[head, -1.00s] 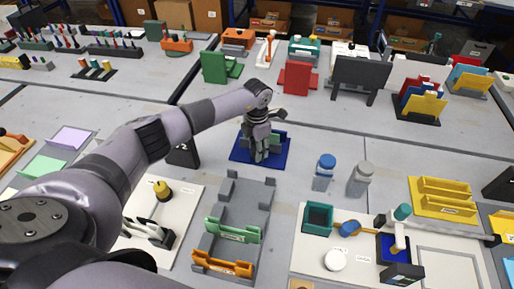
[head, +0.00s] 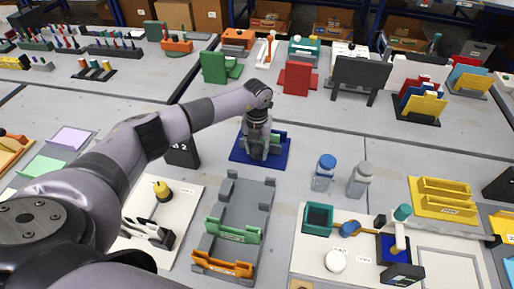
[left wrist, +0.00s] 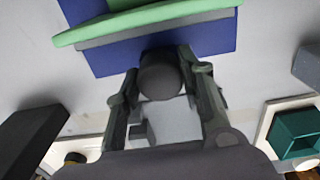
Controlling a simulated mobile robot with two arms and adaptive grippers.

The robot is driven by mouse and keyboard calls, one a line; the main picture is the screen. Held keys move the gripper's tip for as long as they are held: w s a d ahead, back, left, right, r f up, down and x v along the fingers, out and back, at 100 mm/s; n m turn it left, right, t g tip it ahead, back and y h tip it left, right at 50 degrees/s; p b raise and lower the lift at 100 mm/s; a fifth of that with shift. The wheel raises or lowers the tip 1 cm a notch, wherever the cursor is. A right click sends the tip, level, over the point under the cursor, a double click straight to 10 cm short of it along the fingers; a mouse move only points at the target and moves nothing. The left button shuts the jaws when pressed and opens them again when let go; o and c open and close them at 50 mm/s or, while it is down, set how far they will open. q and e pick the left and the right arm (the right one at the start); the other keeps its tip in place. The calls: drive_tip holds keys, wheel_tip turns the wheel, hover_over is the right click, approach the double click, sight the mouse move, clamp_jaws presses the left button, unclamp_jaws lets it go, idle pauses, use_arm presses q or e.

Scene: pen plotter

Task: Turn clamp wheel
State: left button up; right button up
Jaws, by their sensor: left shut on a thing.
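The dark round clamp wheel (left wrist: 160,76) shows in the left wrist view, at the near edge of a blue base (left wrist: 214,38) with a green piece (left wrist: 150,18) across it. My left gripper (head: 259,155) is at this blue base (head: 240,156) in the middle of the head view. Its two fingers stand on either side of the wheel and are shut on it. In the head view the gripper hides the wheel and part of the green piece (head: 281,136). My right gripper is not in view.
A grey fixture (head: 250,200) with green and orange bars stands in front of the blue base. A blue-capped bottle (head: 323,178) and a grey-capped bottle (head: 360,182) stand to the right. A black block (head: 183,154) stands to the left. Some bare grey table lies between them.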

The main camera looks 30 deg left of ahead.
sight(257, 148)
use_arm(q)
drive_tip(key=shift+n, duration=1)
drive_tip(key=o, duration=1.1)
drive_tip(key=shift+o, duration=0.2)
wheel_tip(257, 148, up, 12)
